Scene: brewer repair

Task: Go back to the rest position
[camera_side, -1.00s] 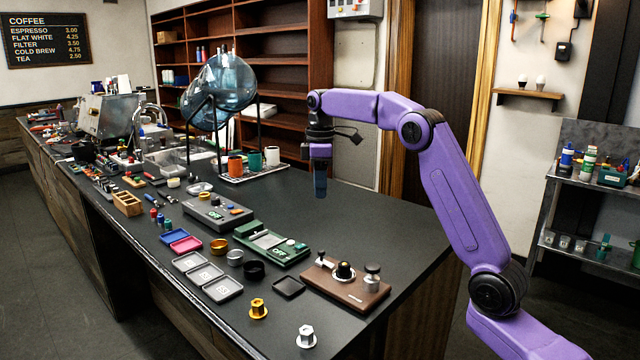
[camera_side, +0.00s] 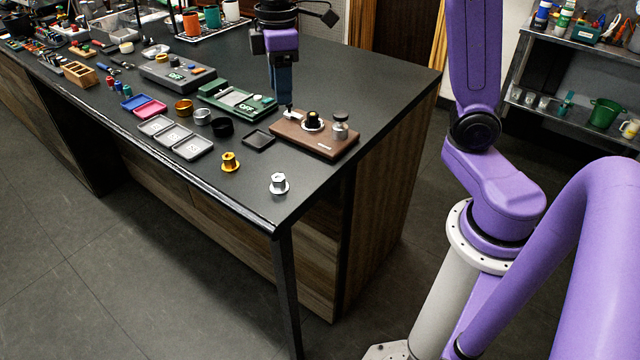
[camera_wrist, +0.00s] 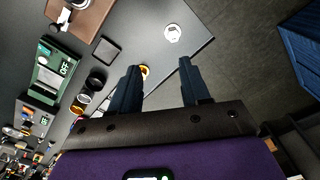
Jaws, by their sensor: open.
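My gripper (camera_side: 283,90) points down over the counter, at the left end of the brown board (camera_side: 315,145) in the side view; its exact height cannot be told. In the wrist view its two dark blue fingers (camera_wrist: 159,68) stand apart, with nothing held between them. A gold flanged part (camera_wrist: 145,72) shows past the left finger, partly hidden. A silver hex part (camera_wrist: 172,33) lies beyond the fingertips near the counter's corner. In the side view both the gold part (camera_side: 230,162) and the silver part (camera_side: 279,184) stand on the counter, apart from my gripper.
A green scale (camera_side: 237,101), grey trays (camera_side: 176,138), a black square tray (camera_side: 258,139) and several cups sit left of the board. A grey scale (camera_side: 178,73) is further back. The counter's front edge (camera_side: 190,188) drops to open floor.

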